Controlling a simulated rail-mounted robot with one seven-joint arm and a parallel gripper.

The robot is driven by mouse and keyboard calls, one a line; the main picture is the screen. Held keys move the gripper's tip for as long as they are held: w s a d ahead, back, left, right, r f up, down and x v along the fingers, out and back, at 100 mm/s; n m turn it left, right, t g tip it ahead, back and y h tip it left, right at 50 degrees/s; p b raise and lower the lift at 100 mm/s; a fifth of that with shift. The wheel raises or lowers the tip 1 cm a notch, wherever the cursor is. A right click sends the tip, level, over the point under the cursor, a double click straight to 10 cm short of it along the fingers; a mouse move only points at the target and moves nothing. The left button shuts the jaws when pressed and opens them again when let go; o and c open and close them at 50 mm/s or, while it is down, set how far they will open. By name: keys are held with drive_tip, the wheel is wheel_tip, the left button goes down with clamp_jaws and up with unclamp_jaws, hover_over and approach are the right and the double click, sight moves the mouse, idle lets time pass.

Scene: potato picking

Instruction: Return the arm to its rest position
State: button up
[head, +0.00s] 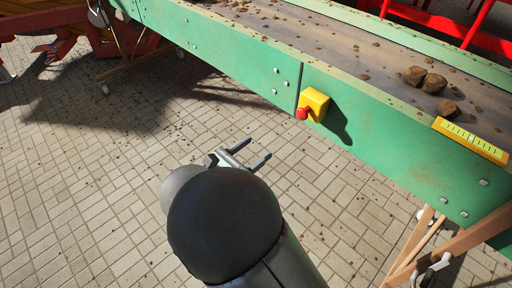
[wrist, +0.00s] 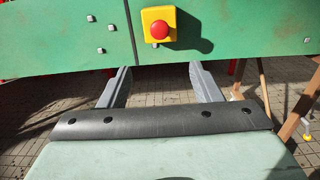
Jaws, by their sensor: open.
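My gripper (head: 254,155) is open and empty in the head view, past the dark rounded end of my arm, above the paved floor. It points toward the green side of the conveyor and is apart from it. In the wrist view my gripper's two grey fingers (wrist: 160,86) stand wide apart with nothing between them. Beyond them is the green conveyor side (wrist: 230,45). Part of the gripper in the head view is hidden behind my arm.
A yellow box with a red button (head: 314,104) sits on the green conveyor side (head: 230,55). Several brown clods or potatoes (head: 434,83) lie on the dirty belt (head: 330,45). A yellow scale strip (head: 470,140) is at the near rim. Wooden legs (head: 410,245) stand lower right. Open paving (head: 80,200) lies left.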

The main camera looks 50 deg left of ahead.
idle(0.4)
drive_tip(key=w+d+r+m+g+h+p, duration=0.2)
drive_tip(key=w+d+m+g+h, duration=0.15)
drive_tip(key=d, duration=0.45)
drive_tip(key=w+d+r+m+g+h+p, duration=0.1)
drive_tip(key=w+d+r+m+g+h, duration=0.15)
drive_tip(key=w+d+m, duration=0.4)
drive_tip(key=w+d+r+m+g+h+p, duration=0.2)
drive_tip(key=w+d+r+h, duration=0.1)
drive_tip(key=d, duration=0.6)
drive_tip(key=d+r+m+g+p, duration=0.25)
drive_tip(key=d+m+g, duration=0.3)
drive_tip(key=d, duration=0.75)
drive_tip(key=s+d+r+m+g+y+p, duration=0.2)
drive_tip(key=s+d+m, duration=0.4)
drive_tip(key=m, duration=0.3)
drive_tip(key=s+d+r+m+g+y+p, duration=0.2)
drive_tip(key=s+d+r+m+y+p, duration=0.2)
drive_tip(key=m, duration=0.5)
drive_tip(key=s+d+y, duration=0.2)
drive_tip(key=d, duration=0.1)
drive_tip(key=shift+s+d+r+y, duration=0.3)
drive_tip(key=shift+s+d+r, duration=0.05)
drive_tip(key=shift+d, duration=0.05)
drive_tip(key=shift+f+m, duration=0.1)
drive_tip(key=shift+m, duration=0.15)
